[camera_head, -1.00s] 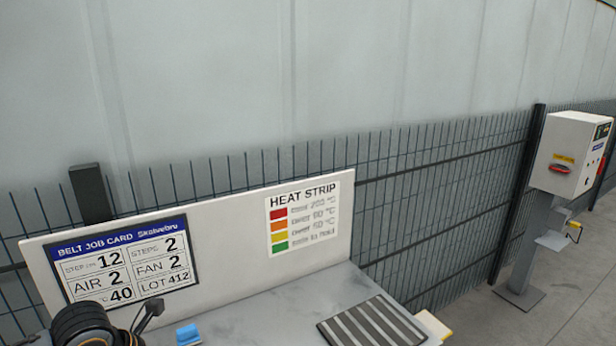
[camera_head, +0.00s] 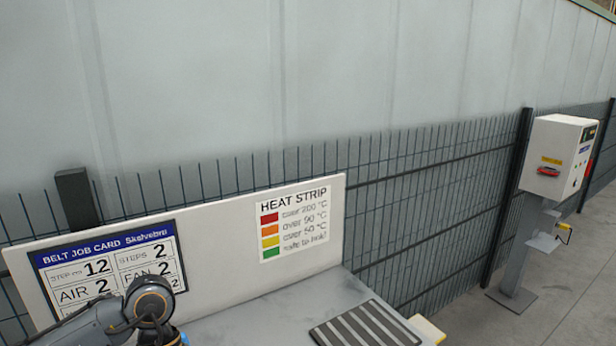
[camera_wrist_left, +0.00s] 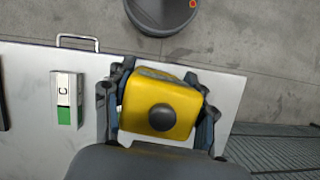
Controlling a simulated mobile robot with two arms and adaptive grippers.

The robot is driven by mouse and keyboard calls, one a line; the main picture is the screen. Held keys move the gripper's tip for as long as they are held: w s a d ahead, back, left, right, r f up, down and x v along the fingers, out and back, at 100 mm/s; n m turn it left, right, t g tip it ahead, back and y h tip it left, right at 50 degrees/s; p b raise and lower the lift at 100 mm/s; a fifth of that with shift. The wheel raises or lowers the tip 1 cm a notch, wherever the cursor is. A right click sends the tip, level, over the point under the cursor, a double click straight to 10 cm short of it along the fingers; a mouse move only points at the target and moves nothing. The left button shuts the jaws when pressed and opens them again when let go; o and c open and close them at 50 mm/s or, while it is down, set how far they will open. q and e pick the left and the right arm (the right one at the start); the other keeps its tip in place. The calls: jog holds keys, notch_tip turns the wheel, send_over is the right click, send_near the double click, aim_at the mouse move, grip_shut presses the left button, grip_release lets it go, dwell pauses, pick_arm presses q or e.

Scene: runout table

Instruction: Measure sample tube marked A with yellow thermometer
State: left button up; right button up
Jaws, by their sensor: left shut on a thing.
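In the left wrist view, my left gripper (camera_wrist_left: 160,115) is shut on a boxy yellow body with a round dark disc on its face, which looks like the yellow thermometer (camera_wrist_left: 180,95). The fingers hold it from both sides. A small white and green piece marked C (camera_wrist_left: 64,92) lies to the left of it, apart from the gripper. In the head view only part of my left arm shows at the lower left, in front of the job card; its fingers and load are not clear there. No tube marked A shows. My right gripper is out of view.
A backboard carries the job card (camera_head: 60,278) and the heat strip chart (camera_head: 295,220). A dark ribbed mat (camera_head: 365,328) lies on the grey table (camera_head: 265,315). A post-mounted switch box (camera_head: 557,160) stands right. A grey bin (camera_wrist_left: 160,15) stands on the floor beyond the white surface (camera_wrist_left: 30,75).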

pick_arm(q)
jog(key=m+y, duration=0.1)
jog(key=m, duration=0.1)
jog(key=s+r+m, duration=0.1)
jog(key=m, duration=0.2)
jog(key=shift+s+d+y, duration=0.15)
jog(key=shift+y, duration=0.25)
jog(key=shift+r, duration=0.1)
jog(key=s+d+r+m+p, duration=0.1)
jog(key=d+r+m, duration=0.6)
jog(key=m, duration=0.9)
jog(key=s+d+r+m+p, duration=0.2)
jog(key=d+r+m, duration=0.5)
jog(key=m, duration=1)
notch_tip(320, 180, up, 2)
jog(key=shift+s+d+r+t+h+p, duration=0.2)
jog(key=shift+t+h+p, duration=0.2)
jog(key=shift+p, duration=0.25)
